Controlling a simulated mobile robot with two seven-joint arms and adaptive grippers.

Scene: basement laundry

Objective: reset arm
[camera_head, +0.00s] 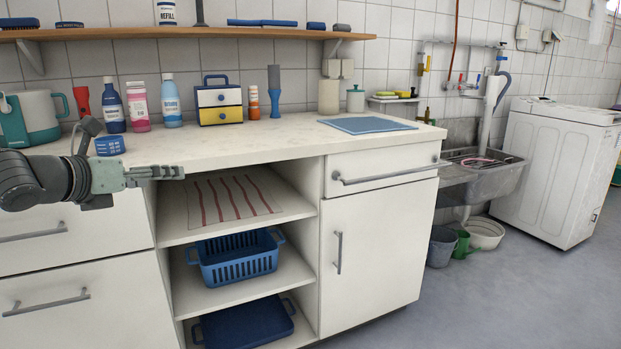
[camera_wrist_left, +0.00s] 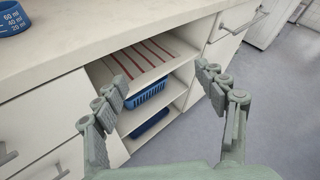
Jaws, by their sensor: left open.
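My left gripper (camera_head: 172,172) reaches in from the left in the head view, in front of the counter's front edge and beside the open shelves. In the left wrist view the left gripper (camera_wrist_left: 165,96) has its two fingers wide apart with nothing between them. Behind the fingers are the open shelves, with a striped cloth (camera_wrist_left: 140,58) on the top one and a blue basket (camera_wrist_left: 148,92) below. My right gripper is in neither view.
A blue measuring cup (camera_head: 110,145) stands near the front edge, close to my left arm. A sink (camera_head: 480,175) and washing machine (camera_head: 555,170) stand right.

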